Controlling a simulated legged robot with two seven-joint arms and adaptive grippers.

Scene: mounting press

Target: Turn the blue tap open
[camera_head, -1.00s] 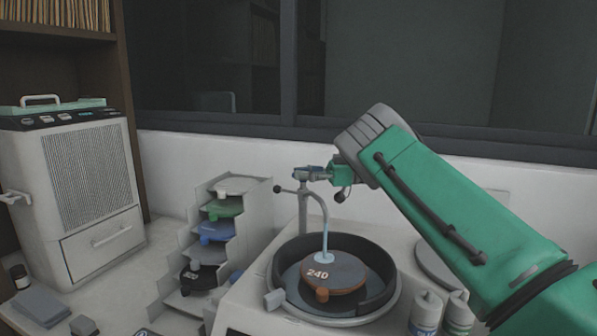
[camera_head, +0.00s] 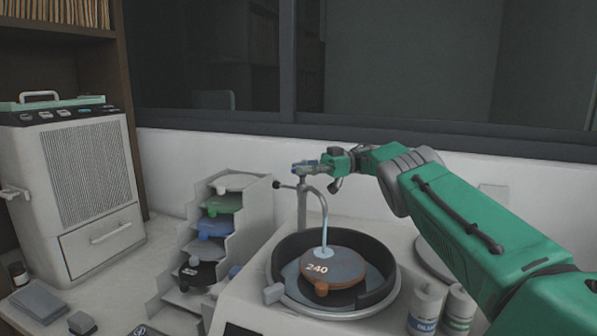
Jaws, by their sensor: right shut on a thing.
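The blue tap (camera_head: 303,163) sits on top of the grey post (camera_head: 302,205) of the polishing machine, and only a small part of its handle shows. My right gripper (camera_head: 322,163) reaches in from the right at the tap's height and is shut on the tap's handle; its fingers hide part of it. A curved spout (camera_head: 319,196) comes off the post, and a pale blue stream (camera_head: 324,235) runs from it down to the disc marked 240 (camera_head: 335,268). My left gripper is out of view.
The black bowl (camera_head: 383,290) surrounds the disc. A stepped rack (camera_head: 259,205) with coloured discs stands left of the machine. A grey cabinet unit (camera_head: 95,180) stands at the far left.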

